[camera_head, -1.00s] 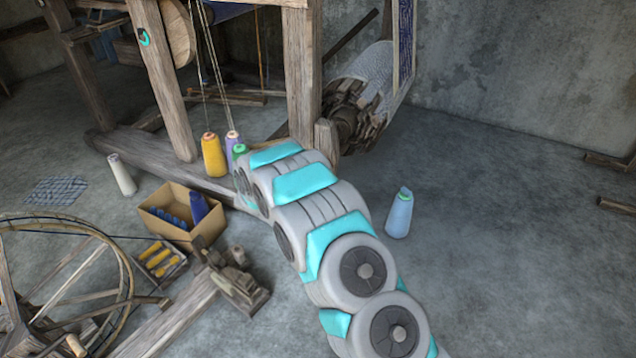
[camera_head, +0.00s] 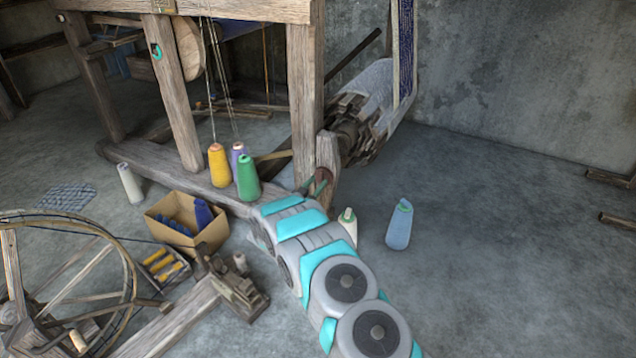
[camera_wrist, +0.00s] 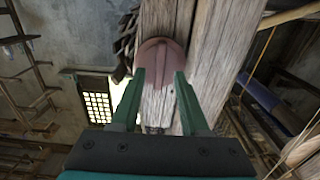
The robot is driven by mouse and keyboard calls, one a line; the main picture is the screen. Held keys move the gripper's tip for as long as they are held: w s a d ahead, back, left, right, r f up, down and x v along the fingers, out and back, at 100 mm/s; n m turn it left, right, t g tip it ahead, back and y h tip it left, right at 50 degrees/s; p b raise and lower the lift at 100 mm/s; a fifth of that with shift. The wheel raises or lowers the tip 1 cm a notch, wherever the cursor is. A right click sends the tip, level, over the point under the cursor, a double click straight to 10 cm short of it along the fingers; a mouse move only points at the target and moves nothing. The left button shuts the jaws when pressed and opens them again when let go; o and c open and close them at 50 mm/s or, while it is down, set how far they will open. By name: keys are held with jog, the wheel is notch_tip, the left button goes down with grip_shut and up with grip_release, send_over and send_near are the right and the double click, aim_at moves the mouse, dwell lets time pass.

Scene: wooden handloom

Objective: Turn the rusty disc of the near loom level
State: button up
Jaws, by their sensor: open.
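The rusty disc (camera_wrist: 160,50) is a reddish-brown round plate on the loom's wooden post in the wrist view. A raised bar or grip shows on its face, partly between my fingers. In the head view the disc (camera_head: 321,180) is a small reddish patch low on the near loom's post (camera_head: 327,153), at the far end of my arm. My gripper (camera_wrist: 159,76) is open, with its two green fingertips one on each side of the raised part, close to the disc. I cannot tell whether they touch it. The head view barely shows the gripper.
Yellow (camera_head: 219,165) and green (camera_head: 248,178) yarn cones stand on the loom's lower beam. A cardboard box (camera_head: 183,236) and spinning wheel (camera_head: 62,290) are left.

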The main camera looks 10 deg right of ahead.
jog(key=shift+w+d, duration=0.35)
jog(key=shift+w, duration=0.1)
grip_shut()
dwell(0.4)
